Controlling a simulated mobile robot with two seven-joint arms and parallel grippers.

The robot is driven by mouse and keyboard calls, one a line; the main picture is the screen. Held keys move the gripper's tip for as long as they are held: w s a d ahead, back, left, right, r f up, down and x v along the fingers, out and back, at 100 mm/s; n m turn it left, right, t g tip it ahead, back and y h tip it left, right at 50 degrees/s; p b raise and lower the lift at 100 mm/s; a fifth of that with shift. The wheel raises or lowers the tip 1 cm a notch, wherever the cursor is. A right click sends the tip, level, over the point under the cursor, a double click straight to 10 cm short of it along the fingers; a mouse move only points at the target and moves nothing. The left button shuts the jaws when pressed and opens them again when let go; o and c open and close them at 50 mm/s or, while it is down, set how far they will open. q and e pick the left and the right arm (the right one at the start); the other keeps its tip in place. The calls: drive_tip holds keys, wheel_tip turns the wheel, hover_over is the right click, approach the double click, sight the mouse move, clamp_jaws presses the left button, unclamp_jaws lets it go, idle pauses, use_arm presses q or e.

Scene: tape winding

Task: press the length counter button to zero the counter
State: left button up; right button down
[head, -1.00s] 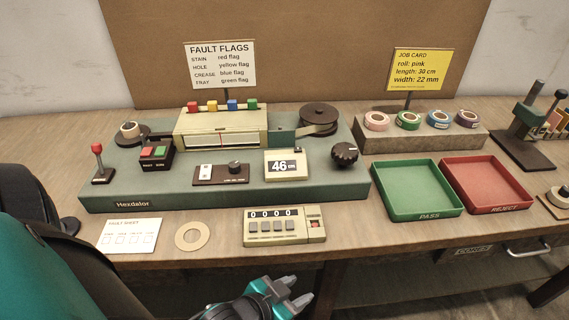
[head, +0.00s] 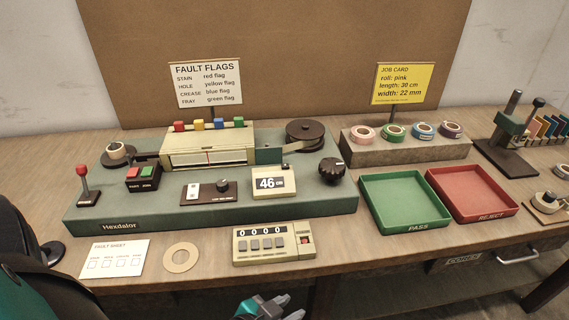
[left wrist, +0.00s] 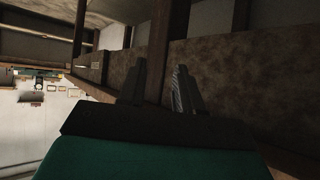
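The length counter (head: 270,183) is a cream box on the green machine, and its display reads 46 cm. A small dark button (head: 285,167) sits on its top right. My left gripper (head: 284,307) shows at the bottom edge of the head view, partly cut off, below the table's front edge and well apart from the counter. In the left wrist view, the fingers of my left gripper (left wrist: 160,85) stand apart with nothing between them. That view faces the underside of the table; the counter cannot be made out there. My right gripper is not in view.
A separate cream counter (head: 274,257) reading 0000, with grey keys and a red button, stands in front of the machine (head: 330,204). A black knob (head: 332,171) is right of the length counter. Green (head: 365,213) and red (head: 500,213) trays lie farther right.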

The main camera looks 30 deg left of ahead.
use_arm(q)
clamp_jaws()
idle(1.4)
